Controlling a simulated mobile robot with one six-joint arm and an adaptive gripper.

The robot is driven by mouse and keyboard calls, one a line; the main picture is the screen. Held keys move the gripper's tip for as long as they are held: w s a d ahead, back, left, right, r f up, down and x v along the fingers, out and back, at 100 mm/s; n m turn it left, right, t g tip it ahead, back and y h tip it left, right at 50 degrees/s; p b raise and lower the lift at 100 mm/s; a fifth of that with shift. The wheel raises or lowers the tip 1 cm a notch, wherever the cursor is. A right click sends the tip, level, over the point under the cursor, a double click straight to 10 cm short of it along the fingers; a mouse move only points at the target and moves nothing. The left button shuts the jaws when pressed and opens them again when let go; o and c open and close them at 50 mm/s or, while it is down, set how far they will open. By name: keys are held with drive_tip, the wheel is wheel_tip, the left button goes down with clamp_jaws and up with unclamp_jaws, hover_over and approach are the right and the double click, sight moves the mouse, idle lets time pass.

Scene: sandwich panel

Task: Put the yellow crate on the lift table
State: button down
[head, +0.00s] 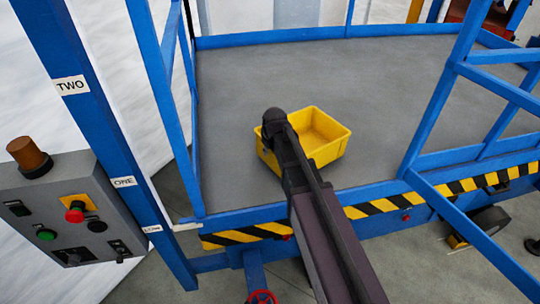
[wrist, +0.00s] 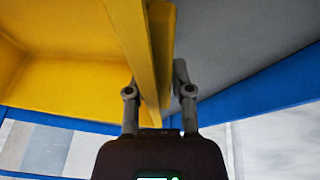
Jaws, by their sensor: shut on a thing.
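The yellow crate (head: 325,135) is open-topped and empty as far as I see. It appears over the grey deck of the lift table (head: 390,85), near its front edge; I cannot tell whether it touches the deck. My arm reaches in from the front, and my gripper is hidden behind the arm in the head view. In the wrist view my gripper (wrist: 160,95) is shut on the rim of the crate (wrist: 60,85), with one finger on each side of the wall. The grey deck (wrist: 230,45) also shows beside the crate there.
Blue rails enclose the deck, with an open gap at the front. A striped yellow-black edge (head: 375,208) runs along the front. A control box (head: 75,210) with buttons and a blue post (head: 85,100) stand at left. The deck around the crate is clear.

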sight(269, 165)
drive_tip(key=shift+w, duration=0.55)
wheel_tip(269, 165, down, 4)
drive_tip(key=b, duration=0.3)
drive_tip(key=shift+r+b, duration=0.2)
drive_tip(key=shift+b, duration=0.1)
drive_tip(key=c, duration=0.5)
unclamp_jaws()
drive_tip(key=shift+s+r, duration=0.1)
drive_tip(key=shift+r, duration=0.05)
drive_tip(key=p+v, duration=1.1)
drive_tip(key=shift+r, duration=0.4)
